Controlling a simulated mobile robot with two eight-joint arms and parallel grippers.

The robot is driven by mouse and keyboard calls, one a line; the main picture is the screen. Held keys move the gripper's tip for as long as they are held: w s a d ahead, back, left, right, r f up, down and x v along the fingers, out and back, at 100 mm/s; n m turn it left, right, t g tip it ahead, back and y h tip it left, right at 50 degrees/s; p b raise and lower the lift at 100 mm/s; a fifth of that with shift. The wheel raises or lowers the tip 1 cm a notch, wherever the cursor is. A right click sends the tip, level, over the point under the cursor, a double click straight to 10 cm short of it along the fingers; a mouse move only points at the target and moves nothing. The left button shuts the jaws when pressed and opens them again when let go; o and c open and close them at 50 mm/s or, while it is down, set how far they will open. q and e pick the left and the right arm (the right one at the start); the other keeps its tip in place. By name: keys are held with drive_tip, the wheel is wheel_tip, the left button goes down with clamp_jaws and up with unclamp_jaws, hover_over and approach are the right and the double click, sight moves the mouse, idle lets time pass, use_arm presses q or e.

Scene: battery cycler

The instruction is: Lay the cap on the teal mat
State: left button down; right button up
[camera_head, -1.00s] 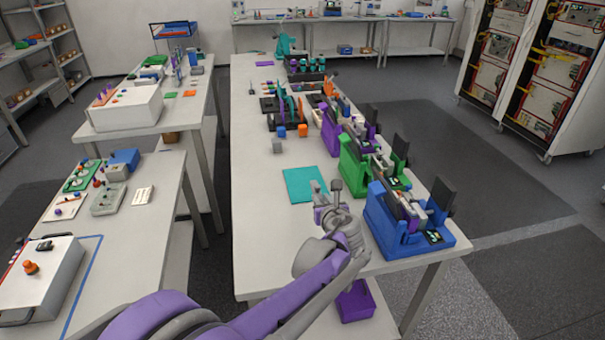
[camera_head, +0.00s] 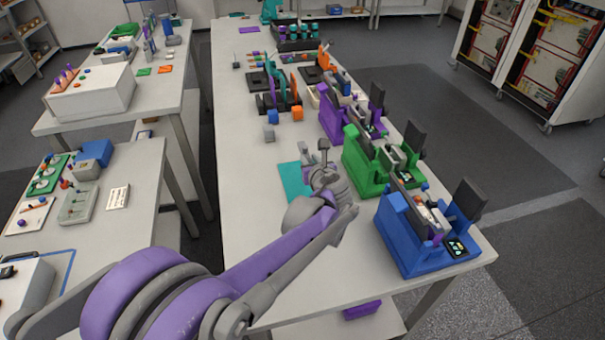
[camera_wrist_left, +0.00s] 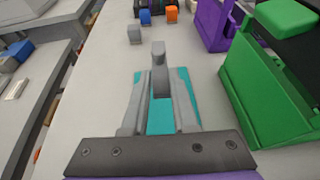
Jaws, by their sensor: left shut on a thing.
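The teal mat (camera_head: 291,181) lies flat on the long white table, partly hidden by my left gripper. In the left wrist view the mat (camera_wrist_left: 160,116) shows between and beside the fingers. My left gripper (camera_head: 316,158) is over the mat's right part in the head view. It is shut on a small grey piece, which I take to be the cap (camera_wrist_left: 158,58). The cap (camera_head: 323,146) stands up from the fingertips in the head view. Whether it touches the mat I cannot tell. My right gripper is not in view.
Blue (camera_head: 409,241), green (camera_head: 369,176) and purple (camera_head: 333,124) fixtures line the table's right side. A grey cube (camera_head: 269,132), a blue cube (camera_head: 272,117) and an orange cube (camera_head: 297,113) lie beyond the mat. The table left of the mat is clear.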

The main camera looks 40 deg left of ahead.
use_arm(q)
wheel_tip(320, 180, down, 5)
drive_tip(key=shift+s+d+f, duration=0.1)
drive_tip(key=shift+f, duration=0.05)
drive_tip(key=shift+f+b, duration=0.45)
drive_tip(key=shift+f, duration=1.8)
drive_tip(key=shift+f, duration=0.15)
drive_tip(key=c, duration=0.7)
unclamp_jaws()
